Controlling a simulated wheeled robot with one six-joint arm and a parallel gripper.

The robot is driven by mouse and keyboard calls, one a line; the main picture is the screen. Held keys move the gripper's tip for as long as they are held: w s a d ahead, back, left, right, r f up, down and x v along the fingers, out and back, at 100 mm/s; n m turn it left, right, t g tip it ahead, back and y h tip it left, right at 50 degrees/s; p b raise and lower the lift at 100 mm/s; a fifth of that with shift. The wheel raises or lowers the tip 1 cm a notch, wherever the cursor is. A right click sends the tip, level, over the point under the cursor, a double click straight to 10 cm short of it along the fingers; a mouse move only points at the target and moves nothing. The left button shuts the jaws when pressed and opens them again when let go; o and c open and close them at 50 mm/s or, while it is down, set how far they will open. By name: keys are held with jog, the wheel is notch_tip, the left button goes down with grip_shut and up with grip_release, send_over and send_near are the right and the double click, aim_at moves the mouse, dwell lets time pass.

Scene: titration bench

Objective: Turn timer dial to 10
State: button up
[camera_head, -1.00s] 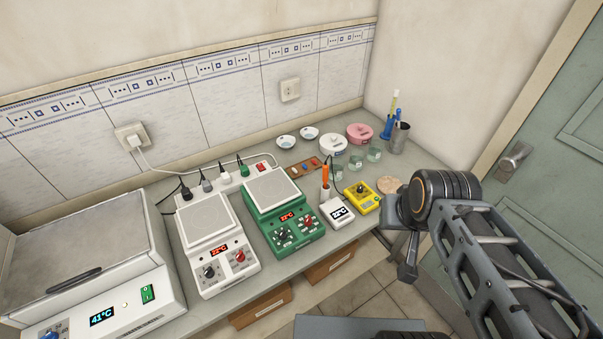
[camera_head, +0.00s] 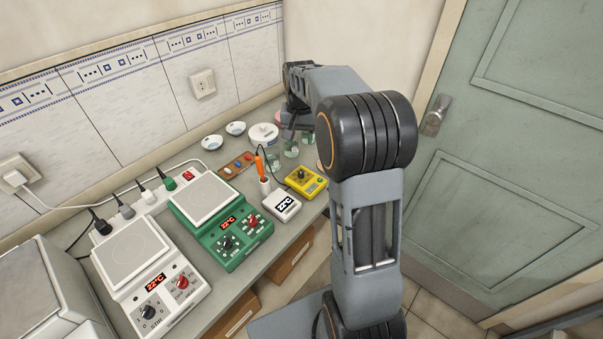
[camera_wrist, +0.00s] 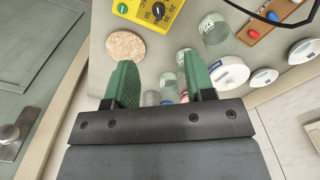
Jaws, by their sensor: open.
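The timer is a yellow box with a black dial (camera_head: 301,173), at the bench's front right edge in the head view. In the wrist view the yellow timer (camera_wrist: 127,9) is cut off by the top edge. Its dial (camera_wrist: 158,11) shows beside the printed numbers 20, 30 and 50. My gripper (camera_wrist: 160,58) is open and empty, its two green fingers apart. It is apart from the timer, which lies beyond the fingertips in the wrist view. In the head view my arm hides most of my gripper.
A white device with a display (camera_head: 282,205) and an orange-handled tool (camera_head: 260,163) stand left of the timer. A round cork-like pad (camera_wrist: 125,46) lies near it. Glass beakers (camera_wrist: 215,28) and a white lidded dish (camera_wrist: 230,72) are close by. A green hotplate (camera_head: 225,222) stands further left.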

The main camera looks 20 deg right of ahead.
aim_at(301, 171)
jog(key=f, duration=0.9)
jog(key=f+p, duration=0.1)
jog(key=f, duration=0.4)
jog(key=shift+w+d+f, duration=0.3)
jog(key=shift+c, duration=0.4)
jog(key=c, duration=0.7)
jog(key=shift+d, duration=0.15)
grip_shut()
jog(key=shift+m, duration=0.3)
